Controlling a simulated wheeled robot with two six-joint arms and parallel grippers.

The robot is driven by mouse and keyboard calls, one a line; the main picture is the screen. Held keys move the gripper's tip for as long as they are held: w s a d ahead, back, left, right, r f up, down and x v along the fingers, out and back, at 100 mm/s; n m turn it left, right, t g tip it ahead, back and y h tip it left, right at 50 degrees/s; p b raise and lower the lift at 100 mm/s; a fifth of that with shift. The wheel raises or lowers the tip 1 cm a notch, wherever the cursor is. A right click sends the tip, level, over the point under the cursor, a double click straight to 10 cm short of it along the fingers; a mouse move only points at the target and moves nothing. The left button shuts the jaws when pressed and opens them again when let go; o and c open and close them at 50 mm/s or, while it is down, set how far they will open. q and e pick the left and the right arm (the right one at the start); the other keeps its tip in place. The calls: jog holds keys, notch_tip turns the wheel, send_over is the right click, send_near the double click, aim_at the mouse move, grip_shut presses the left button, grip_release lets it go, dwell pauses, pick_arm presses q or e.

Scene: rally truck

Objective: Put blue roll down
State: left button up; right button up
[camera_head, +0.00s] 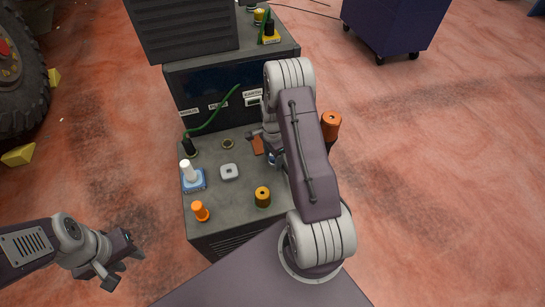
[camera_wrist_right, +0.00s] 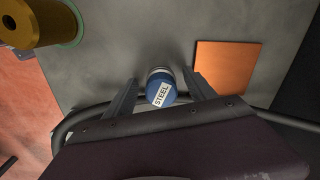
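The blue roll (camera_wrist_right: 161,87), labelled STEEL, is between the fingers of my right gripper (camera_wrist_right: 160,78) in the right wrist view. A gap shows on each side of it, so the fingers look open around it and not touching. It appears to stand on the grey worktop (camera_wrist_right: 120,60). In the head view only a bit of blue (camera_head: 272,158) shows beside my right arm, which hides most of that gripper (camera_head: 268,145). My left gripper (camera_head: 121,262) is open and empty, left of the cabinet.
An orange square plate (camera_wrist_right: 225,65) lies close to the roll. A large orange roll (camera_head: 330,125) stands at the right edge.

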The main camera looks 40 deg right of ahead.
notch_tip(320, 180, up, 12)
jog(key=p, duration=0.3)
jog(key=s+a+r+n, duration=0.3)
jog(key=s+a+n, duration=0.4)
jog(key=a+n, duration=0.1)
jog(key=s+a+r+n+t, duration=0.1)
jog(key=s+a+r+n, duration=0.3)
jog(key=s+a+n, duration=0.2)
jog(key=a+n, duration=0.2)
jog(key=n, duration=0.2)
jog(key=shift+s+r+n, duration=0.2)
jog(key=shift+s+n, duration=0.1)
jog(key=shift+s, duration=0.1)
